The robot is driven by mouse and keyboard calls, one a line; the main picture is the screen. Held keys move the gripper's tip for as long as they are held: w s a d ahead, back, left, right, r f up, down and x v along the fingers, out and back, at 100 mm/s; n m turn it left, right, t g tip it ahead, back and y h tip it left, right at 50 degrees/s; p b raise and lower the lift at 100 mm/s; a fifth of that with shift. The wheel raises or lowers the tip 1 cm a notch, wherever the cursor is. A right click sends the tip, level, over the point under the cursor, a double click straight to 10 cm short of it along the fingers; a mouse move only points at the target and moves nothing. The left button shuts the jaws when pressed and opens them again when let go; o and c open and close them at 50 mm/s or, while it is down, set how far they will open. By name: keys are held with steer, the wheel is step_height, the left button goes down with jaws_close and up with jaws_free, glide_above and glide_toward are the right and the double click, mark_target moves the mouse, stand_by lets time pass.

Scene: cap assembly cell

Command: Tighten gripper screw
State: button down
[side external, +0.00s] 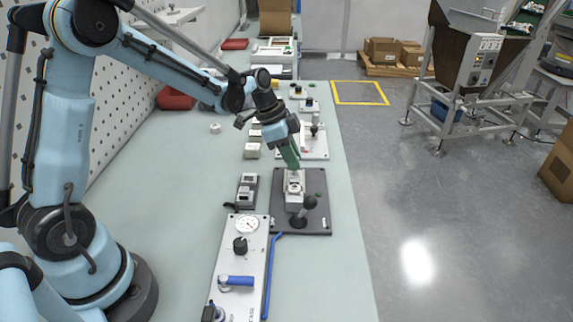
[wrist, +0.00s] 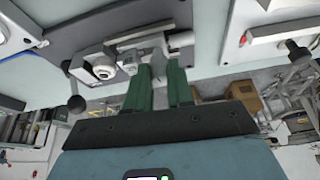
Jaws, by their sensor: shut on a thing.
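A small white and grey clamp (side external: 294,187) stands on a dark base plate (side external: 283,224) on the bench. Its lever ends in a black ball knob (side external: 311,203), on the near side of the clamp. My gripper (side external: 293,165) reaches down with green fingers to the far end of the clamp. In the wrist view the clamp (wrist: 100,65) and the knob (wrist: 76,103) are to the left of the fingers. The fingertips (wrist: 160,66) are shut on a small grey part (wrist: 160,60) at the clamp, mostly hidden. I cannot tell whether this part is the screw.
A white panel (side external: 228,275) with a dial, a black knob and a blue handle lies in front, with a blue bar (side external: 271,275) beside it. A small grey box (side external: 247,190) is left of the base plate. Another white fixture (side external: 316,148) stands behind.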

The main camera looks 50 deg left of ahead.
steer(key=shift+a+m+g, duration=0.1)
steer(key=shift+m+g, duration=0.2)
steer(key=shift+m, duration=0.3)
